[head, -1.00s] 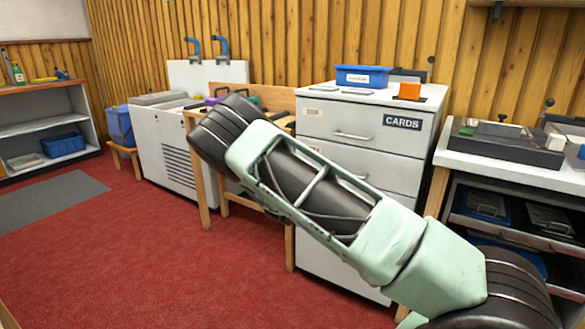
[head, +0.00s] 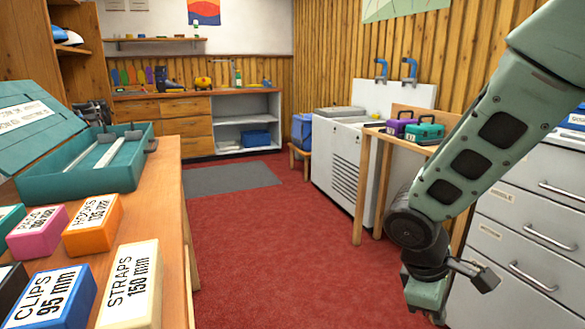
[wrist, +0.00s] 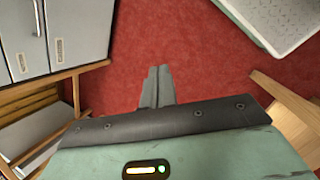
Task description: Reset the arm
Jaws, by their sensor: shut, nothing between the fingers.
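My gripper (wrist: 159,70) shows in the wrist view with its two grey fingers together, nothing between them. The fingers are over open red carpet. In the head view my arm comes down from the upper right and bends at a dark joint, with the hand low beside the white drawer cabinet (head: 520,215). The fingertips are not clear in the head view.
A wooden bench (head: 170,215) at the left carries a teal box (head: 140,165) and labelled boxes, including the straps box (head: 130,290). A wooden table (head: 385,150) with small cases stands behind my arm. Red carpet (head: 270,255) between is clear.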

